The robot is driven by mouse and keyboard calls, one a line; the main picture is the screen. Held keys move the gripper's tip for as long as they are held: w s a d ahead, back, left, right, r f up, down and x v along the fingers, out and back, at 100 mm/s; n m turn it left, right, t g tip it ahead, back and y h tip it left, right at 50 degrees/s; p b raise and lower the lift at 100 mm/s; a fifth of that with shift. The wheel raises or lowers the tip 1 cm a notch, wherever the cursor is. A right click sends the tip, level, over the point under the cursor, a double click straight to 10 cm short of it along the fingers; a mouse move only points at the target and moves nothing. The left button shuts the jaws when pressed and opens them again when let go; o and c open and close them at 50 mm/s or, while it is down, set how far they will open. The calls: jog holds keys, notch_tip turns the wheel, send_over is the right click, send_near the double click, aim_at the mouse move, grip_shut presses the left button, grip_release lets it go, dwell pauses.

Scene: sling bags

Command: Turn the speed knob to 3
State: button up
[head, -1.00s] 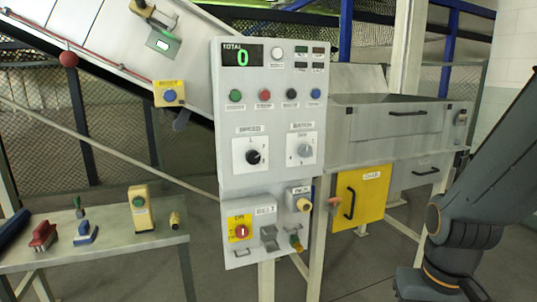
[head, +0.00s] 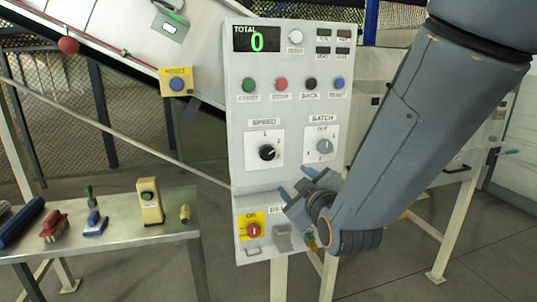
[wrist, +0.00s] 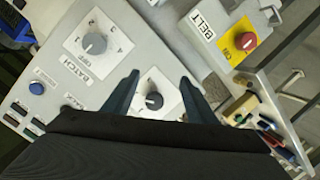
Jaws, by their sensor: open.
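The speed knob (head: 267,152) is a black knob on a white dial plate under the SPEED label on the grey panel. The digits 1 and 2 show near it. A light mark is on the knob, but its exact setting is too small to read. My gripper (head: 296,181) is open and empty, in front of the panel, lower right of the knob. In the wrist view the speed knob (wrist: 154,101) shows between the two fingers of my gripper (wrist: 160,76). The fingers look apart from the knob.
The grey batch knob (head: 324,146) is just right of the speed knob. A row of coloured buttons (head: 281,84) is above. The red belt switch (head: 253,230) on yellow is below. A bench (head: 120,240) with several tools stands at left.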

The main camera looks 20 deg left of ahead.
jog(key=n+t+y, duration=0.1)
jog(key=n+y, duration=0.1)
send_near(268, 154)
jog(key=w, duration=0.1)
jog(key=shift+t, duration=0.3)
jog(key=x, duration=0.2)
jog(key=p+x, duration=0.1)
jog(key=x, duration=0.2)
jog(key=p+x, duration=0.1)
jog(key=x, duration=0.2)
jog(key=shift+a+f, duration=0.25)
jog(key=shift+a, duration=0.15)
jog(key=c, duration=1.1)
jog(key=shift+o, duration=0.2)
